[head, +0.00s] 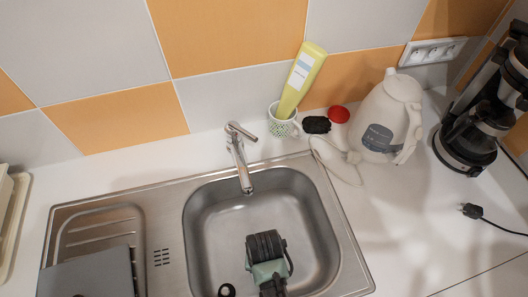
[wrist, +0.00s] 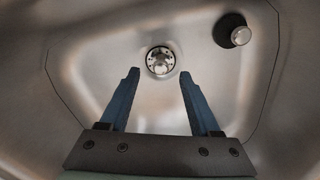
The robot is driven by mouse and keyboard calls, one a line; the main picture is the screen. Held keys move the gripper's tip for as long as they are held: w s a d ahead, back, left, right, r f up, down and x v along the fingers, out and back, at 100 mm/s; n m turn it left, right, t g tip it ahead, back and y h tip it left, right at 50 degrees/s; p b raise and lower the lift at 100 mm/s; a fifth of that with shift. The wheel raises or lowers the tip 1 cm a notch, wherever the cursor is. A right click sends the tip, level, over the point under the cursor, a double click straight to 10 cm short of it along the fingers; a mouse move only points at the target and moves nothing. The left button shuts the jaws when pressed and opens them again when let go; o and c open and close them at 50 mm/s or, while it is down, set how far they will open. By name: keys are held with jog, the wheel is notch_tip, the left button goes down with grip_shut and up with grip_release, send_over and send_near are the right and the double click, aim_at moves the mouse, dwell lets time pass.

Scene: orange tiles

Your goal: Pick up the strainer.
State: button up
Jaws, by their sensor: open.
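A dark round piece with a pale shiny knob, apparently the strainer (wrist: 233,30), lies on the sink floor in the upper right of the wrist view. In the head view it shows at the bottom edge (head: 227,290), just left of my gripper. My gripper (wrist: 157,76) is open and empty, its two blue fingers pointing down into the sink. It sits left of the dark piece in the wrist view, apart from it. A metal drain fitting (wrist: 160,61) shows beyond and between the fingertips. In the head view my gripper (head: 268,270) hangs over the basin, its fingertips hidden.
The steel sink (head: 195,225) has walls around my gripper. The faucet (head: 240,158) reaches over its back edge. A grey flat object (head: 90,275) covers part of the drainboard. A cup (head: 283,121) with a yellow bottle (head: 303,78), a kettle (head: 385,115) and a coffee maker (head: 475,120) stand behind and right.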

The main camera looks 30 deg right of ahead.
jog(key=shift+w+f, duration=0.1)
jog(key=shift+f, duration=1.65)
grip_shut()
